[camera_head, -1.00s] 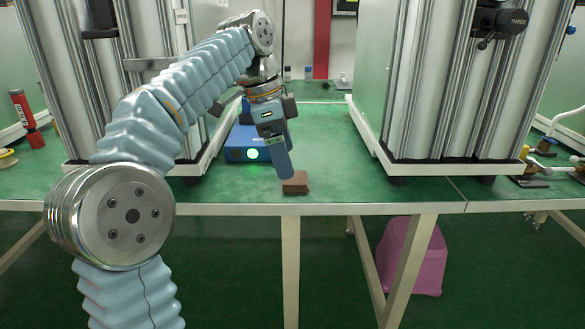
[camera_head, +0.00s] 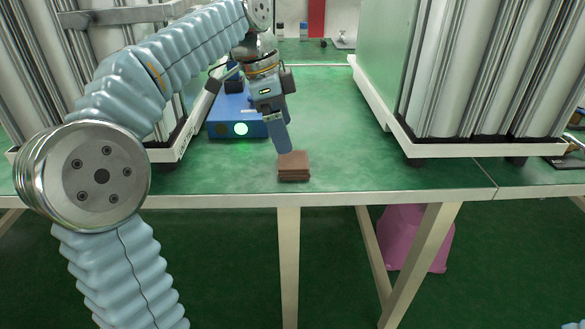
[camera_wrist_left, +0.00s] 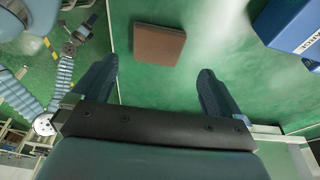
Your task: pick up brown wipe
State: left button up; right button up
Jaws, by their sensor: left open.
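The brown wipe (camera_head: 294,167) is a small folded stack lying on the green table near its front edge. In the left wrist view the brown wipe (camera_wrist_left: 158,44) is a flat brown rectangle beyond the fingertips and between their lines. My left gripper (camera_head: 283,148) is just above and behind the wipe in the head view, pointing down. In the left wrist view my left gripper (camera_wrist_left: 158,72) shows two blue fingers spread apart, with nothing between them. My right gripper is not in view.
A blue box (camera_head: 235,118) with a lit green button stands behind and left of the wipe. Tall sieve columns (camera_head: 470,75) stand at right and more at left. The green table (camera_head: 350,160) is clear around the wipe.

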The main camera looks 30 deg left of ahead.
aim_at(294, 159)
pick_arm(q)
jog(key=b+x, duration=0.1)
jog(key=x, duration=0.5)
jog(key=shift+s+d+f, duration=0.1)
jog(key=shift+d+f, duration=0.1)
jog(key=shift+f, duration=0.15)
jog(key=c, duration=1)
jog(key=shift+r, duration=0.55)
jog(key=shift+c, duration=0.2)
notch_tip(294, 159, up, 3)
jog(key=shift+s+d+f+p, duration=0.1)
jog(key=shift+s+p, duration=0.05)
jog(key=shift+p, duration=0.2)
jog(key=s+d+r, duration=0.2)
jog(key=s+r, duration=0.2)
jog(key=s, duration=0.2)
jog(key=s+d+r, duration=0.2)
jog(key=s+r, duration=0.3)
jog(key=s, duration=0.2)
jog(key=shift+d, duration=0.4)
jog(key=shift+w, duration=0.1)
